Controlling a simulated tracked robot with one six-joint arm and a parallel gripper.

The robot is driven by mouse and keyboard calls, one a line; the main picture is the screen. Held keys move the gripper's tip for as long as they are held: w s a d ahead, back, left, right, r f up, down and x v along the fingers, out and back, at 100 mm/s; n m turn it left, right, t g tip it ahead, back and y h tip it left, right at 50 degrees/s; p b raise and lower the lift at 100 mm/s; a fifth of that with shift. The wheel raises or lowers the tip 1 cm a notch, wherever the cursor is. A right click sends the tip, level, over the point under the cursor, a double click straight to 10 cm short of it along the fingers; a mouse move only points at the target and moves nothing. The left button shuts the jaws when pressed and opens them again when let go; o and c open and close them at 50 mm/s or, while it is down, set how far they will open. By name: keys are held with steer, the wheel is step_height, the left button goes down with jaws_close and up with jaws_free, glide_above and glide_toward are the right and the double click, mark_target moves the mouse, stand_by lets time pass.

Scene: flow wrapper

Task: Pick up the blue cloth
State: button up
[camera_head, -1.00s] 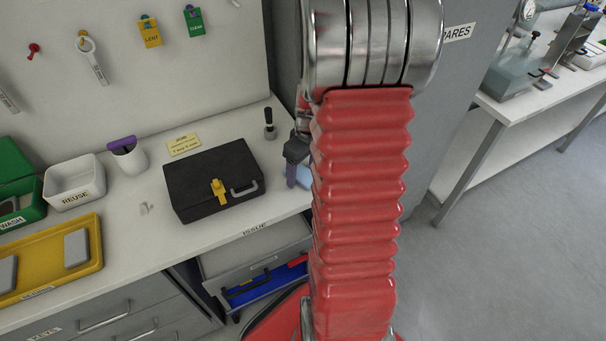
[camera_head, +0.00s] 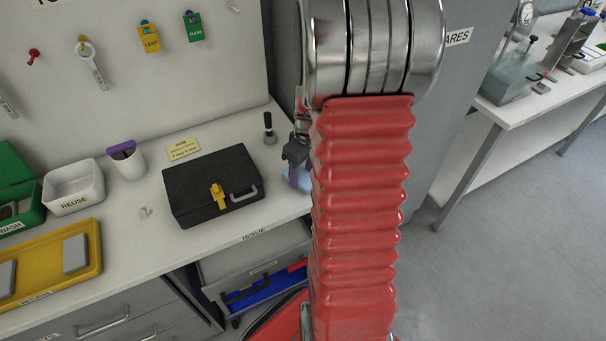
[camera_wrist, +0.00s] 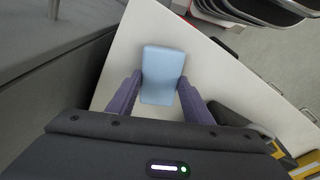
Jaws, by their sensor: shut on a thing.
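The blue cloth (camera_wrist: 163,72) is a light blue, folded-looking rectangular piece at the right end of the white bench. In the wrist view it lies between the two purple fingers of my gripper (camera_wrist: 160,80), which are shut on its sides. In the head view only part of the blue cloth (camera_head: 301,184) shows, under my gripper (camera_head: 295,168) and beside my red arm, which hides the rest. I cannot tell whether the cloth is clear of the bench top.
A black case (camera_head: 205,200) with a yellow latch stands left of my gripper. A small black-handled stamp (camera_head: 269,130) stands behind it. A grey cabinet wall (camera_wrist: 45,90) rises close beside the bench end. An open drawer (camera_head: 262,288) with a blue inside is below.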

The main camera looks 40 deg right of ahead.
mark_target(302, 176)
step_height(302, 176, up, 9)
steer(key=shift+r, duration=0.15)
stand_by(0.6)
steer(key=o, duration=0.5)
steer(key=c, duration=0.3)
steer(key=shift+c, duration=0.2)
steer(key=shift+s, duration=0.1)
